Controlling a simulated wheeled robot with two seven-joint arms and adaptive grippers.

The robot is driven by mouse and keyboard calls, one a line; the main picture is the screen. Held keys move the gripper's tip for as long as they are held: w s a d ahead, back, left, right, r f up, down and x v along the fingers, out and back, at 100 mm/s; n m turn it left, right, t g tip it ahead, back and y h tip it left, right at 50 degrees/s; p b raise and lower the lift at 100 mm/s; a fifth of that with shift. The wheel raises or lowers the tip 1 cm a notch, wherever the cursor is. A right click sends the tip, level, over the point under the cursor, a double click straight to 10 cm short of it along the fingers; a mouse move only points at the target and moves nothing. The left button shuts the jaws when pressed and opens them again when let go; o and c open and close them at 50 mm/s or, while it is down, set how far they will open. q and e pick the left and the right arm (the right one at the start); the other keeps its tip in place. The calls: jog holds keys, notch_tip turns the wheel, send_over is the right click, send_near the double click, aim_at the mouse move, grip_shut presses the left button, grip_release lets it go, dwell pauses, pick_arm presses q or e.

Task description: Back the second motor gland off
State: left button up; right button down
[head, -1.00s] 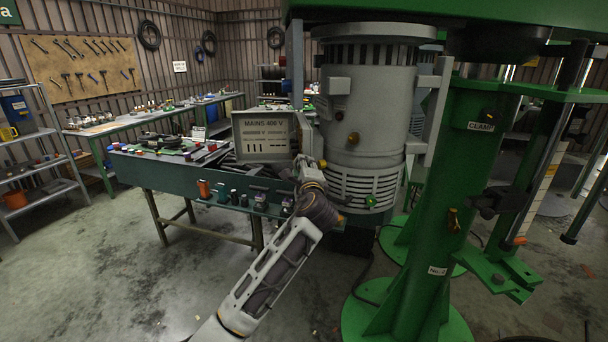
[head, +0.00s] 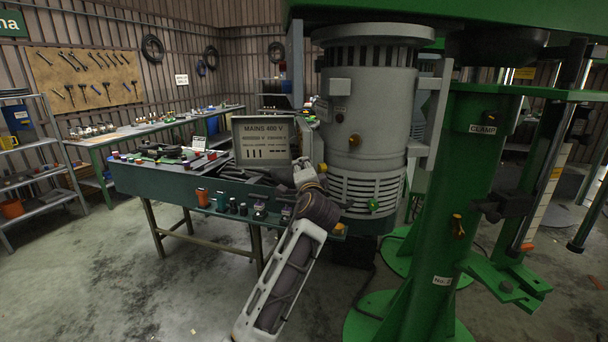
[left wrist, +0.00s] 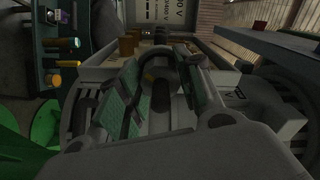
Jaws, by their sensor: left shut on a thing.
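The grey motor (head: 365,110) stands upright under the green machine frame. Beside it, on its left, is the grey box marked MAINS 400 V (head: 263,139). My left gripper (head: 303,168) is at the motor's left side by this box, partly hidden behind my own wrist. In the left wrist view its fingers (left wrist: 150,88) are closed around a small dark, rounded thing that seems to be a motor gland; its outline is mostly hidden. Two brass-coloured fittings (left wrist: 129,45) show just beyond the fingers. My right gripper is not in view.
A green bench (head: 180,182) with several small parts along its front edge stands left of the arm. The green machine column (head: 440,200) is right of the motor.

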pick_arm(q)
jog(key=shift+f, duration=0.15)
jog(key=o, duration=1)
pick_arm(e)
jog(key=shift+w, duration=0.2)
pick_arm(q)
jog(key=shift+s, duration=0.2)
jog(key=shift+s+d, duration=0.1)
jog(key=shift+s, duration=0.3)
jog(key=shift+s+d, duration=0.2)
jog(key=shift+s, duration=1.4)
jog(key=shift+s+d, duration=0.15)
jog(key=shift+s, duration=1.4)
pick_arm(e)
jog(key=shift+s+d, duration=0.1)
